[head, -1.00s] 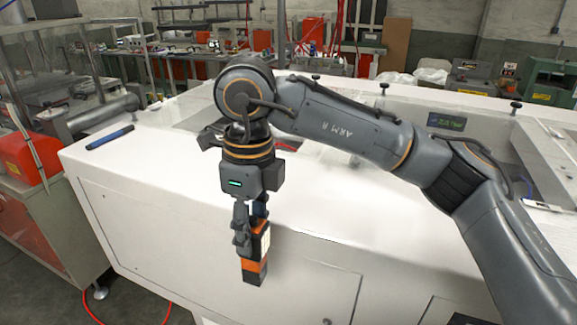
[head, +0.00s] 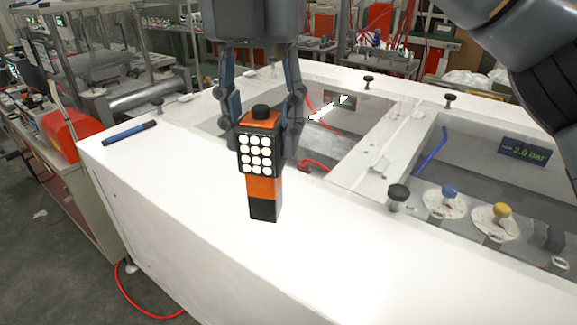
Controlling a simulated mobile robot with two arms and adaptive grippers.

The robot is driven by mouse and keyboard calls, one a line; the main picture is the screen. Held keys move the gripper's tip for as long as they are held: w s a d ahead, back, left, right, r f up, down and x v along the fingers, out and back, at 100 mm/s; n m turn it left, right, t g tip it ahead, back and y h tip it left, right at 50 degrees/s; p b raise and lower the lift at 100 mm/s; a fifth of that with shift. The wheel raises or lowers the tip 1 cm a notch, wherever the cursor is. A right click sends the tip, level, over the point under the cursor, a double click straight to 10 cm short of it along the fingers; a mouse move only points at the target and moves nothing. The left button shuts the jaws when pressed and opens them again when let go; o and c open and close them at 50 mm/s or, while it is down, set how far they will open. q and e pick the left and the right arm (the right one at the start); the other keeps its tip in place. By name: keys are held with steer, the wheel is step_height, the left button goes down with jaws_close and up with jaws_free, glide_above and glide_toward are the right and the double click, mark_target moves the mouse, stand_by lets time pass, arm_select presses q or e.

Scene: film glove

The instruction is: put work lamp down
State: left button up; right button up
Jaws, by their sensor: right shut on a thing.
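The work lamp (head: 261,150) is orange and black, with a grid of round white lights on its front and a black knob on top. It is upright in the head view, left of the middle, over the white top of the machine (head: 330,230). My right gripper (head: 262,135) comes down from above and is shut on the lamp's upper part, one finger on each side. The lamp's black base appears at or just over the white surface; I cannot tell whether it touches. My left gripper is not in view.
A dark blue pen-like tool (head: 129,132) lies on the white top at the left. Clear-covered bays lie behind the lamp. Black, blue (head: 449,191) and yellow (head: 500,212) knobs stand at the right. The white top in front is bare.

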steer(key=w+d+f+p, duration=0.2)
steer(key=w+f+p, duration=0.2)
steer(key=w+f, duration=0.5)
steer(key=shift+d+f, duration=0.3)
steer(key=shift+f, duration=0.65)
steer(key=shift+a+f+b, duration=0.1)
steer(key=shift+f+b, duration=0.05)
steer(key=shift+b, duration=0.15)
steer(key=o, duration=1.3)
